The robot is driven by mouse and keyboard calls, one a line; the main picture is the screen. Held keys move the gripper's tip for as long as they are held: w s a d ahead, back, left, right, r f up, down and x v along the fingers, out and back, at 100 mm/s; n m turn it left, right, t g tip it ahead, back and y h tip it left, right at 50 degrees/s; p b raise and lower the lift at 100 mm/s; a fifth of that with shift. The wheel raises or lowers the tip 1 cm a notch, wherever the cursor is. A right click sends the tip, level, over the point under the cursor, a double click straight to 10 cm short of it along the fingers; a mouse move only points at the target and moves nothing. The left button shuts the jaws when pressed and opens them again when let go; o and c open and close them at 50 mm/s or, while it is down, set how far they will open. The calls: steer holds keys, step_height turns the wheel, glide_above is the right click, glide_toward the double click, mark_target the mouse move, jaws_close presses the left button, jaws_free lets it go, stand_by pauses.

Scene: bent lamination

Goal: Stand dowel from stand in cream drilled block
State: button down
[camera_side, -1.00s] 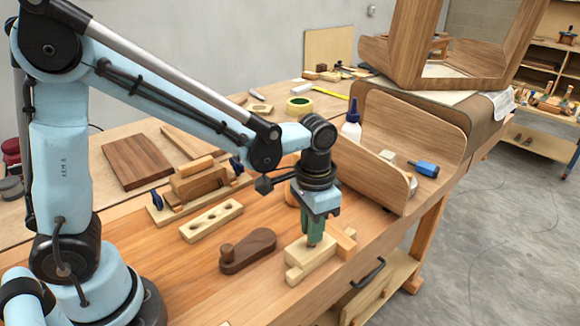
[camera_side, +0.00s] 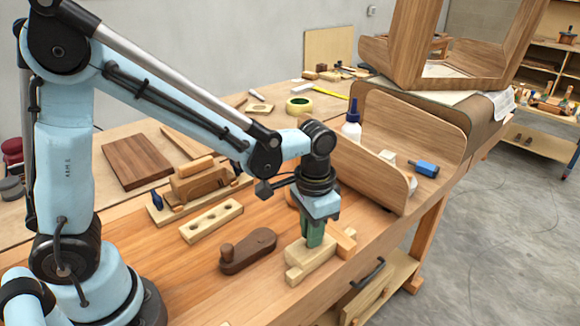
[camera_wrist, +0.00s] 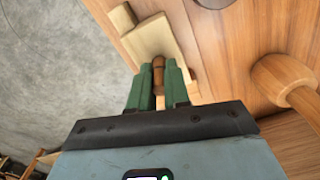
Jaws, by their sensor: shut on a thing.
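My gripper (camera_side: 313,243) is down at a pale wooden stand (camera_side: 301,270) near the table's front edge. In the wrist view its green fingers (camera_wrist: 158,70) are shut on a short brown dowel (camera_wrist: 158,80). The pale stand (camera_wrist: 150,38) lies just beyond the fingertips. The dowel's lower end is at the stand; how deep it sits is hidden. In the side view the fingers cover the dowel. The cream drilled block (camera_side: 205,231), with a row of holes in its top, lies flat to the left and behind, apart from the gripper.
A dark brown wooden piece with a round peg (camera_side: 258,246) lies between the stand and the drilled block. An orange-brown wooden piece (camera_side: 345,241) is close to the right of my gripper. A curved plywood form (camera_side: 375,172) stands at the right. A plane (camera_side: 200,184) lies behind the block.

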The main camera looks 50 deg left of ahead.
steer(key=shift+f, duration=0.25)
steer(key=c, duration=1)
jaws_free()
steer(key=shift+o, duration=0.2)
steer(key=o, duration=0.4)
steer(key=shift+c, duration=0.2)
steer(key=shift+r, duration=4.05)
